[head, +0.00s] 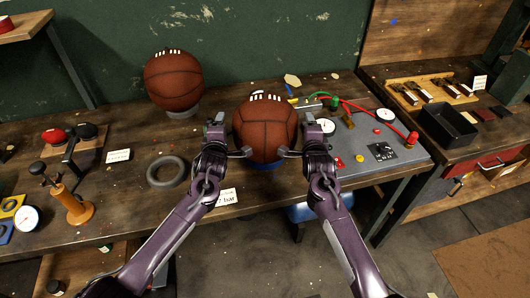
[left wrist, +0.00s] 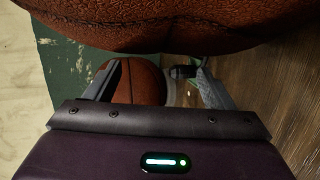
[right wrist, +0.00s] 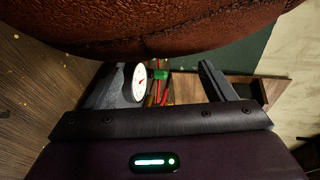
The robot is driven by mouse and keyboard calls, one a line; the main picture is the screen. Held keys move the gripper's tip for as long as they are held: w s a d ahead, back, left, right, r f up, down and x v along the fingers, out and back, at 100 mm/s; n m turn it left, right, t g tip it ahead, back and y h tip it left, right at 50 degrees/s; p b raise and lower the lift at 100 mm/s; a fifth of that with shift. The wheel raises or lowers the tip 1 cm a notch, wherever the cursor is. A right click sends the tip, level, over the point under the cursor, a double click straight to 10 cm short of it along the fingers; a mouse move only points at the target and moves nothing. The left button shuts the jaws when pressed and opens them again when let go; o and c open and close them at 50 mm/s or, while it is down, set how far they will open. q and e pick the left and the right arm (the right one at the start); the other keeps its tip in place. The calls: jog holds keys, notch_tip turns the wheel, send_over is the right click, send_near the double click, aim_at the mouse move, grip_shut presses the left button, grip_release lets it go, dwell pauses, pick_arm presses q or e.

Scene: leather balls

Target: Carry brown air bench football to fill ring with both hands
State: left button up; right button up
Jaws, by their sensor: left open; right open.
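A brown laced ball (head: 264,130) stands between my two grippers at the middle of the bench. A blue ring (head: 262,164) shows just under it; whether the ball rests on it is hard to tell. My left gripper (head: 231,136) is open at the ball's left side. My right gripper (head: 297,136) is open at its right side. The ball's underside fills the top of the left wrist view (left wrist: 160,25) and right wrist view (right wrist: 150,28). Contact with the fingers is unclear. A second brown laced ball (head: 173,82) sits on a pale grey ring (head: 183,113) at the back left.
A dark grey ring (head: 167,171) lies flat and empty left of my left gripper. A grey panel (head: 372,150) with gauges and hoses stands close on the right. A hand pump (head: 70,203) and a gauge (head: 27,218) are at the left. A black tray (head: 448,125) lies far right.

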pick_arm(q)
jog(key=v, duration=1.2)
pick_arm(e)
jog(key=v, duration=1.2)
